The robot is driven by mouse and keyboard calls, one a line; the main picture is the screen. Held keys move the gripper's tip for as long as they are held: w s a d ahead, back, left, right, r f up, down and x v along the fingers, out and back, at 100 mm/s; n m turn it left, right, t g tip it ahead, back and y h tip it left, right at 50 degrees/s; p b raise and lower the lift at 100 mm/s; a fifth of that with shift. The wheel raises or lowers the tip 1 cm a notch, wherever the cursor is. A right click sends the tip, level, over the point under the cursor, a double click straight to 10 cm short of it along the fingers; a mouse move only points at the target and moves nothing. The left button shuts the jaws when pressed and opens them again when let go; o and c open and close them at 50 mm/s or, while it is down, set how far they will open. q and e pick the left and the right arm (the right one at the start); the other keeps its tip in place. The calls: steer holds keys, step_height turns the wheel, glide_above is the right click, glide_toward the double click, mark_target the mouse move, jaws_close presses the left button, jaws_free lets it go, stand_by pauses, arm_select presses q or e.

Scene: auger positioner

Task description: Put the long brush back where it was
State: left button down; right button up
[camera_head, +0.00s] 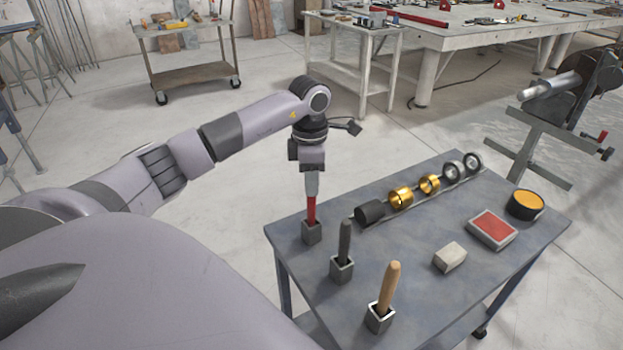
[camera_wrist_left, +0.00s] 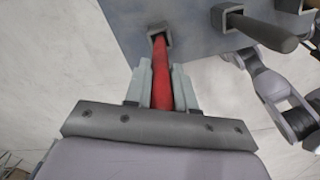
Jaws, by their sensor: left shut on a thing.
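The long brush shows as a red handle (camera_head: 311,210), held upright at the far left corner of the table. My left gripper (camera_head: 312,190) is above it, pointing down, and is shut on the red handle. The handle's lower end meets a small square grey holder (camera_head: 312,233); its tip is hidden, so I cannot tell how deep it sits. In the left wrist view the red handle (camera_wrist_left: 161,75) runs between the fingers (camera_wrist_left: 160,85) to the holder (camera_wrist_left: 160,34). My right gripper is not in view.
A dark handle (camera_head: 345,240) and a wooden handle (camera_head: 388,285) stand in similar holders nearby. A row of rings (camera_head: 401,198), a red pad (camera_head: 493,228), a pale block (camera_head: 450,257) and a yellow-topped tin (camera_head: 526,204) are on the table (camera_head: 420,225).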

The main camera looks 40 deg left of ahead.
arm_select(q)
steer(key=shift+f, duration=0.15)
steer(key=c, duration=0.9)
jaws_free()
steer(key=shift+c, duration=0.2)
step_height(320, 180, up, 12)
steer(key=shift+r, duration=0.15)
steer(key=shift+s, duration=0.1)
